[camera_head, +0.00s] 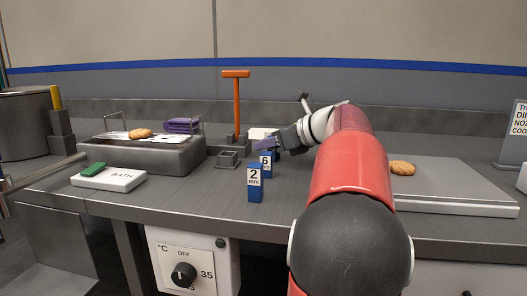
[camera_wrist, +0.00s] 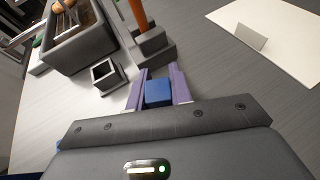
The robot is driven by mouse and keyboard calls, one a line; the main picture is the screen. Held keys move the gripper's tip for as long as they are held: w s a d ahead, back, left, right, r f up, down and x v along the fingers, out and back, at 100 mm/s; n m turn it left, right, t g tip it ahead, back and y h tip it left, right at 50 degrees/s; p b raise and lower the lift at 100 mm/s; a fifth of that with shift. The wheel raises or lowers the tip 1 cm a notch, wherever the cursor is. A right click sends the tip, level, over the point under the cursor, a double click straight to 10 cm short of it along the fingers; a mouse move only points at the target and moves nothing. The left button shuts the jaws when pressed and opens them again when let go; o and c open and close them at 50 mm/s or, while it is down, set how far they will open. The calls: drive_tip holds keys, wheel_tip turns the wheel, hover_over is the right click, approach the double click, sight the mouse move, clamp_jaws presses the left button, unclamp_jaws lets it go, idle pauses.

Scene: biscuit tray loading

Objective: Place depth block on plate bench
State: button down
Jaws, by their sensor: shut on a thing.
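My gripper (camera_head: 268,145) is shut on a blue block (camera_head: 266,164) marked 6; its purple fingers are at the block's top. In the wrist view, the blue block (camera_wrist: 158,92) sits between the two fingers (camera_wrist: 160,88). I cannot tell whether its base touches the bench. A second blue block (camera_head: 255,184), marked 2 mm, stands upright on the grey bench (camera_head: 190,205), in front of the held one. A flat pale plate (camera_head: 450,178) with a biscuit lies at the right, partly hidden by my arm. I cannot tell which surface is called the plate bench.
A small open square holder (camera_head: 229,159) stands left of my gripper. Behind it, an orange T-handled tool (camera_head: 237,105) stands in a grey base. A white BATH pad (camera_head: 118,181) lies at the front left.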

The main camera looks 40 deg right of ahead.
drive_tip(key=shift+f, duration=0.1)
drive_tip(key=c, duration=1.3)
unclamp_jaws()
drive_tip(key=shift+o, duration=0.2)
drive_tip(key=shift+s+r, duration=0.15)
drive_tip(key=shift+r, duration=0.1)
drive_tip(key=p+v, duration=0.1)
drive_tip(key=v, duration=1)
drive_tip(key=shift+s+d+r, duration=0.1)
drive_tip(key=shift+s+r, duration=0.05)
drive_tip(key=shift+s, duration=0.2)
